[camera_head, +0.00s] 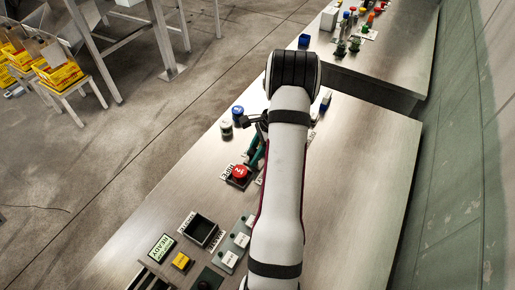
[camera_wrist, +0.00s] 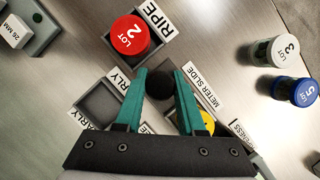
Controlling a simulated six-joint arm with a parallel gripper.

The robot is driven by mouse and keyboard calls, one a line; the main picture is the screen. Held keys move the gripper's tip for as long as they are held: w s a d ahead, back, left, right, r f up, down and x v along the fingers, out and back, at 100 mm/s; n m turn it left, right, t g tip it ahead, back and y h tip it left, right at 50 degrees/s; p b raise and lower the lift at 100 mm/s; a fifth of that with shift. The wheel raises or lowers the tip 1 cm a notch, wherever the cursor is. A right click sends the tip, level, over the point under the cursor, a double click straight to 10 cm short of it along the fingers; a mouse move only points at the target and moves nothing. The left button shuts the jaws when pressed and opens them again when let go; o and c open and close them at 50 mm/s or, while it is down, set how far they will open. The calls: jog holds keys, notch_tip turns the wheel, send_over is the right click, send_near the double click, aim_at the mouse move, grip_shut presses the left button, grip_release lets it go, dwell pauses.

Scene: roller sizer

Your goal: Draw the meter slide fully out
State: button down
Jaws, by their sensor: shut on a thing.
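The meter slide's label (camera_wrist: 203,90) lies just right of my gripper in the wrist view. A round black knob (camera_wrist: 160,84) sits beside this label, between the teal fingertips of my gripper (camera_wrist: 160,76). My gripper is shut on the knob. The slide's body under the knob is mostly hidden by the fingers, so I cannot tell how far out it is. In the head view my gripper (camera_head: 256,150) is low over the bench, partly hidden by my arm.
A red lot 2 can (camera_wrist: 130,36) stands on the RIPE pad, close left of my gripper. Lot 3 (camera_wrist: 274,51) and blue lot 5 (camera_wrist: 296,91) cans stand to the right. A yellow item (camera_wrist: 208,122) is by the right finger. A dark bin (camera_head: 200,230) is nearer the front.

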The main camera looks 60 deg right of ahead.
jog(key=shift+a, duration=0.35)
jog(key=c, duration=0.5)
grip_release()
jog(key=shift+d, duration=0.1)
jog(key=v, duration=1.5)
jog(key=shift+s+d+r, duration=0.1)
jog(key=shift+d+r, duration=0.15)
jog(key=shift+r, duration=0.1)
